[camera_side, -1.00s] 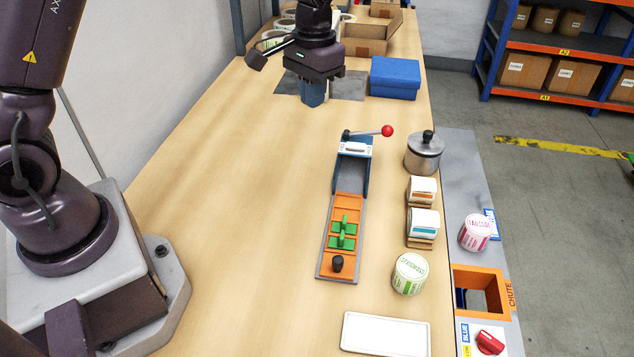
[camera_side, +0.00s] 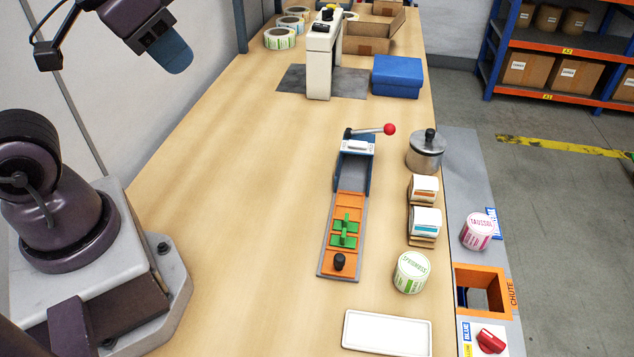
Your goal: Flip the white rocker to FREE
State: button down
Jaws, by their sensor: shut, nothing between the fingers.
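My gripper (camera_side: 175,54), with blue fingers, hangs raised at the upper left, away from the table things; it is shut and empty. A small white part (camera_side: 357,147) that may be the rocker sits on the blue-sided end of the long orange and grey device (camera_side: 341,238), beside a lever with a red ball (camera_side: 389,129). A cream upright machine (camera_side: 321,65) stands on a dark mat (camera_side: 354,83) at the back, with small black and yellow parts on top. No FREE marking is readable, and I cannot tell for sure which part is the rocker or how it is set.
A blue box (camera_side: 396,77) and an open carton (camera_side: 368,38) stand at the back right. Label rolls (camera_side: 280,38) lie at the back left. A metal pot (camera_side: 426,152), a white tray (camera_side: 387,331) and an orange chute (camera_side: 482,288) line the right. The table's left middle is clear.

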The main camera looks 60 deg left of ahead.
jog(key=w+f+n+g, duration=0.1)
jog(key=w+f+n, duration=0.2)
jog(key=w, duration=0.8)
jog(key=w+f+n+g+y, duration=0.1)
jog(key=w+f+n, duration=0.2)
jog(key=w+f, duration=0.3)
jog(key=w+f+n+g+y, duration=0.1)
jog(key=w+f+n, duration=0.2)
jog(key=w, duration=1.2)
jog(key=shift+d+x, duration=0.2)
jog(key=shift+x, duration=1.05)
